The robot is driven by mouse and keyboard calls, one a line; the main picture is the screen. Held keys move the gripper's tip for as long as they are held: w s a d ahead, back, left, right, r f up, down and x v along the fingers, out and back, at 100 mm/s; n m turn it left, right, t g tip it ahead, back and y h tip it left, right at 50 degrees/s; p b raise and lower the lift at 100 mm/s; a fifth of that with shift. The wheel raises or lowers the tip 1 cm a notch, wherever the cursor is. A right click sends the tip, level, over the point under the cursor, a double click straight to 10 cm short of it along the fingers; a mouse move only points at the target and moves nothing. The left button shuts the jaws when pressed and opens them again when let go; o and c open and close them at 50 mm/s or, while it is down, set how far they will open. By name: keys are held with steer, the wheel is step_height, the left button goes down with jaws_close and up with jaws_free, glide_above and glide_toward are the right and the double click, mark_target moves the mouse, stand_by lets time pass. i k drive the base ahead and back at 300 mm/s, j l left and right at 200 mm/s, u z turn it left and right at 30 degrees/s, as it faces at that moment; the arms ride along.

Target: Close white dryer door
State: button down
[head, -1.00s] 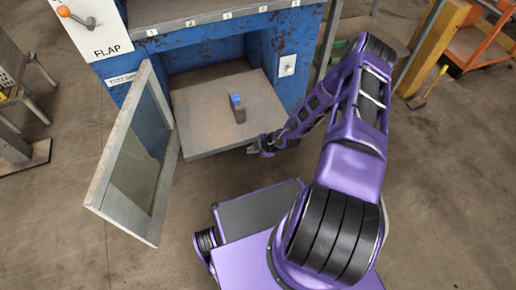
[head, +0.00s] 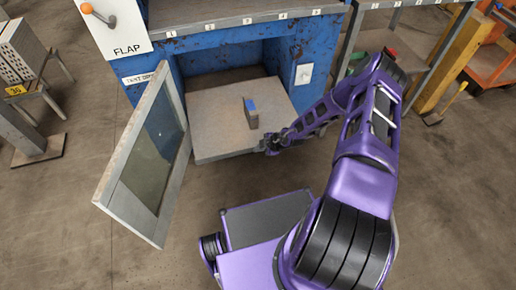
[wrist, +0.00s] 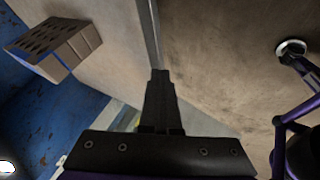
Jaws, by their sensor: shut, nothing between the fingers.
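The dryer door (head: 150,150) is a pale-framed panel with a dark glass pane. It stands wide open on the left side of the blue dryer (head: 300,52), swung out toward me. My gripper (head: 272,144) is shut and empty, low by the front right edge of the grey shelf (head: 215,125), to the right of the door and apart from it. In the wrist view its closed fingers (wrist: 160,95) point along the shelf's edge. A pale strip left of the fingers may be part of the door; I cannot tell.
A hollow brick (head: 251,112) with a blue end stands on the shelf; its holes show in the wrist view (wrist: 55,45). A FLAP panel (head: 115,22) with an orange-knobbed lever is above the door. Floor in front of the door is clear.

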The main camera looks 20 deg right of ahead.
mark_target(114, 198)
steer(key=i, duration=0.95)
